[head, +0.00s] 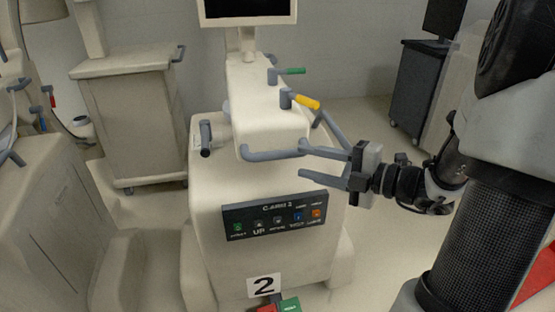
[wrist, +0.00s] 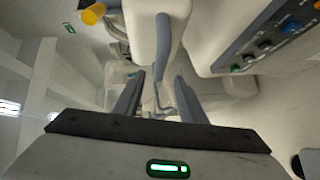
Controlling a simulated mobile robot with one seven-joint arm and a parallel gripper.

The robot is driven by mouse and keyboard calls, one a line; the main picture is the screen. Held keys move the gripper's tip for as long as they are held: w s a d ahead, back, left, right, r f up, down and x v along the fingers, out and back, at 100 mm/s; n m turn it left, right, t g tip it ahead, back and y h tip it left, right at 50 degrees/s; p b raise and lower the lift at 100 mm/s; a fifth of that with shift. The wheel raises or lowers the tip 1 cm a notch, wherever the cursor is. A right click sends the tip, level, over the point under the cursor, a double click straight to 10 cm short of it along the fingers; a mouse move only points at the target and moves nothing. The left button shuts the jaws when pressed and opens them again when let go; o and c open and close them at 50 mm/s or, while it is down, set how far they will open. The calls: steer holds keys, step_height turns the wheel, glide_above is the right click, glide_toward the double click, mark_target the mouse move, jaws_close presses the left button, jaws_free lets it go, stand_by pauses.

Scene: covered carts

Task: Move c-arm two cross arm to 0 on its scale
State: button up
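The c-arm two cart (head: 212,190) stands in the middle of the head view, with a "C-ARM 2" button panel (head: 275,218). Its pale cross arm (head: 262,105) lies on top and has a grey-blue handle (head: 268,155) across its near end. My gripper (head: 302,158) is open at the right end of this handle. In the wrist view the handle (wrist: 162,45) runs down toward the gap between the parted fingers of my gripper (wrist: 159,76). I cannot tell whether they touch it. No scale can be read.
A monitor (head: 250,8) stands behind. A beige cart (head: 130,120) is at the left, and a dark cabinet (head: 415,90) is at the back right. A "2" label (head: 264,285) is below.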

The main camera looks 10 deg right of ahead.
mark_target(283, 157)
steer(key=b+x, duration=0.2)
steer(key=x, duration=0.7)
jaws_close()
